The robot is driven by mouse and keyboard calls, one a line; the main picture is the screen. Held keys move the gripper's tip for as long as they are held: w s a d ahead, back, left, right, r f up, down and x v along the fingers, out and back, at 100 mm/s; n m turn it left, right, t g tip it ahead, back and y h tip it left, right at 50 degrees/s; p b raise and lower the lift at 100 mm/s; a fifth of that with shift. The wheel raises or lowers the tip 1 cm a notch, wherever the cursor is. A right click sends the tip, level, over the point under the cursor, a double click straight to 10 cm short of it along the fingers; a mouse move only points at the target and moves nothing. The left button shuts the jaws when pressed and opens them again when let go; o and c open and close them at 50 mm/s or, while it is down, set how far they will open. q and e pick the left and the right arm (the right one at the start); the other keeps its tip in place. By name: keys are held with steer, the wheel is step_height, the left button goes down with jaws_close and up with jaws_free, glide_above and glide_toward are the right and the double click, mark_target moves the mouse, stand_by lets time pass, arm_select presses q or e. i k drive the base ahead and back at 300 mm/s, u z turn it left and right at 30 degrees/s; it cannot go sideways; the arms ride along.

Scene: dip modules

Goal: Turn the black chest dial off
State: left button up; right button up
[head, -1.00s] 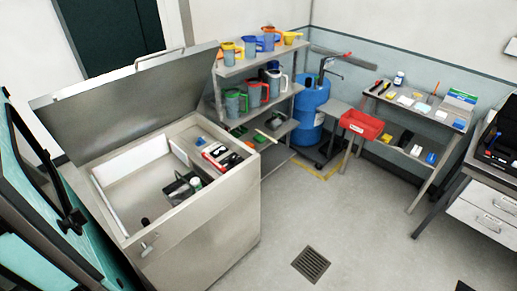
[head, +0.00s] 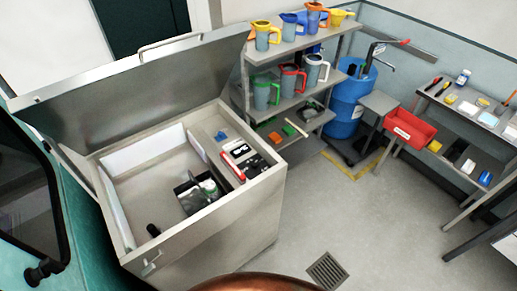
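The metal chest (head: 235,221) stands at the left with its lid (head: 135,85) raised. A small black knob-like piece (head: 153,230) shows inside near the front wall; I cannot tell whether it is the dial or how it is set. Dark items with a pale cylinder (head: 207,187) lie in the chest's well. On the inner right ledge lie a red and white item (head: 236,159) and a black item (head: 258,165) with pale marks. A latch (head: 151,262) is on the chest's front. Neither of my grippers is in view.
A shelf rack (head: 285,103) with several jugs stands behind the chest, beside a blue drum (head: 347,112). A red bin (head: 410,128) and a side table are at the right. A teal panel (head: 80,235) flanks the chest at left. Floor with a drain (head: 327,270) is open.

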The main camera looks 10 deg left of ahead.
mark_target(254, 163)
steer(key=u, duration=0.35)
steer(key=i, duration=0.85)
steer(key=u, duration=0.5)
